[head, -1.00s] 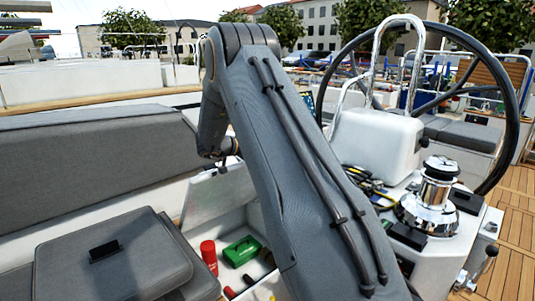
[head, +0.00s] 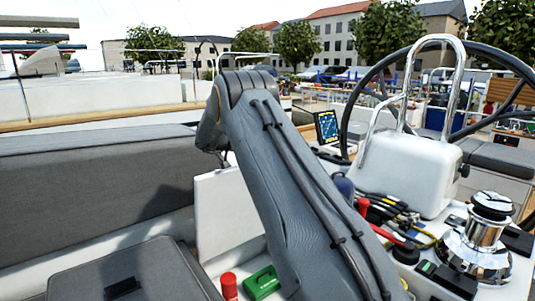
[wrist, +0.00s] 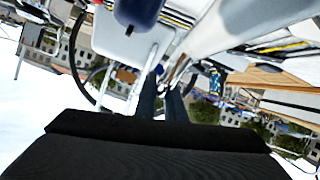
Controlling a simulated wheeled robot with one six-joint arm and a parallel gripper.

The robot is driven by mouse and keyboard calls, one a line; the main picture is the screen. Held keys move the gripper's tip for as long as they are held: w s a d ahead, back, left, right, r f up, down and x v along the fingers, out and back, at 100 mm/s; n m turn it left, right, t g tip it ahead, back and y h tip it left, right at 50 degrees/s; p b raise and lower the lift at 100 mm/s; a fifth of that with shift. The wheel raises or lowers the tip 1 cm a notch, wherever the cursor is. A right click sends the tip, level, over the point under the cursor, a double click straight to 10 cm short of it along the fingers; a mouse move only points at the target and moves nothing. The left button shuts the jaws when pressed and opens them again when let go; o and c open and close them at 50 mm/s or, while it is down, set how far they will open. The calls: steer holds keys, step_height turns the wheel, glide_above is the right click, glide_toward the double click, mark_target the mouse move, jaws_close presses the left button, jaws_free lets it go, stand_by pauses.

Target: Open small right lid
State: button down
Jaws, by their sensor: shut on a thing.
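The small right lid (head: 225,214) stands raised, its white underside facing me in the head view. The open compartment (head: 252,256) below it holds a red item (head: 229,286) and a green box (head: 262,283). My arm hides part of both lid and compartment. My gripper is behind the lid and my arm in the head view. In the wrist view, two dark fingers of my gripper (wrist: 162,100) sit close together; their hold on the lid is not clearly visible. A wide dark shape (wrist: 160,150) fills the bottom of that view.
A grey cushioned lid (head: 128,272) with a black handle lies left of the compartment. The grey seat back (head: 90,190) runs behind it. At right are a chrome winch (head: 487,232), loose tools (head: 392,212), a white pedestal (head: 412,170) and a large steering wheel.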

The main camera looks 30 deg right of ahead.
steer(key=shift+a, duration=0.1)
steer(key=c, duration=1.8)
jaws_free()
steer(key=shift+c, duration=0.2)
steer(key=b+v, duration=0.1)
steer(key=v, duration=0.6)
steer(key=shift+a+r+b, duration=0.15)
steer(key=shift+a+b, duration=0.2)
steer(key=shift+b, duration=0.05)
steer(key=shift+a+r, duration=0.1)
steer(key=shift+a, duration=0.1)
steer(key=shift+p+v, duration=1.1)
steer(key=shift+v, duration=3.2)
steer(key=shift+w, duration=0.15)
